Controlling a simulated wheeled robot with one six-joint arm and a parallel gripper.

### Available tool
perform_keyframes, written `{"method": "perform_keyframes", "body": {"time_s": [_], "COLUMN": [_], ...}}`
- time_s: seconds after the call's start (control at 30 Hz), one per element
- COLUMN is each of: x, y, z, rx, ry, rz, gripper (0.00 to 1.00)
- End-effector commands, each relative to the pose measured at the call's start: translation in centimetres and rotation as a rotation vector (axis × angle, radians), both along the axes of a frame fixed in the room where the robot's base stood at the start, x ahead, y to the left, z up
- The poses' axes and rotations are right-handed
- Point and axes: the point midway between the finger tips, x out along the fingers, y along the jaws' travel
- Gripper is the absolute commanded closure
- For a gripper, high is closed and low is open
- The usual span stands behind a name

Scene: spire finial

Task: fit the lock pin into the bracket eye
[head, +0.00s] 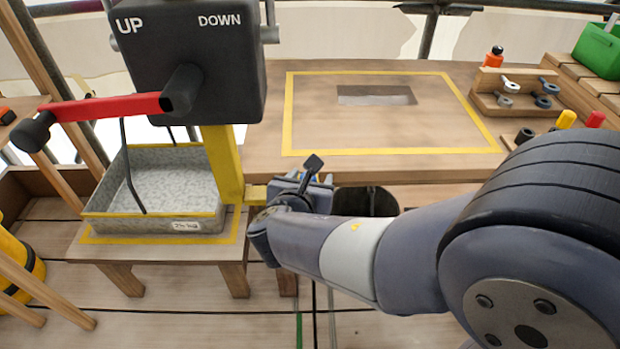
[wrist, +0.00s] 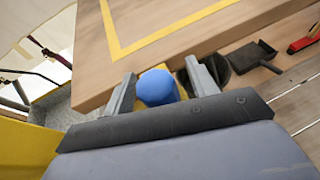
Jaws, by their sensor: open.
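A round blue knob (wrist: 157,87), which looks like the head of the lock pin, sits between the spread fingers of my gripper (wrist: 160,82) in the wrist view. The fingers are open on either side of it, with a gap visible. The pin's shaft is hidden, and I cannot tell whether it is in an eye. In the head view my gripper (head: 308,190) is at the table's front edge, beside the end of a short yellow bracket arm (head: 256,193) on the yellow post (head: 222,165). The bracket eye itself is hidden by my gripper.
A dark winch box (head: 190,60) marked UP and DOWN, with a red crank (head: 100,107), stands at left above a grey tray (head: 150,226). The wooden table (head: 270,160) has a rectangular opening (head: 376,95). A rack (head: 515,100) stands at right. A dustpan (wrist: 250,55) lies below.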

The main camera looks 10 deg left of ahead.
Motion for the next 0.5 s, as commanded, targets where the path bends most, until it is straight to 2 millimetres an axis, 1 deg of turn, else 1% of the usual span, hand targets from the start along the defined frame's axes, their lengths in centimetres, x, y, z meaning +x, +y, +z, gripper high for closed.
{"method": "perform_keyframes", "body": {"time_s": [0.17, 0.27, 0.37, 0.5], "x": [-0.1, -0.8, -2.2, -4.7], "y": [0.0, 0.1, 0.2, 0.3], "z": [0.1, 0.5, 1.1, 2.2], "rx": [0.000, 0.001, 0.001, 0.002], "ry": [0.000, -0.002, -0.001, -0.001], "rz": [0.001, 0.003, 0.005, 0.007], "gripper": [0.45, 0.45, 0.45, 0.45]}}
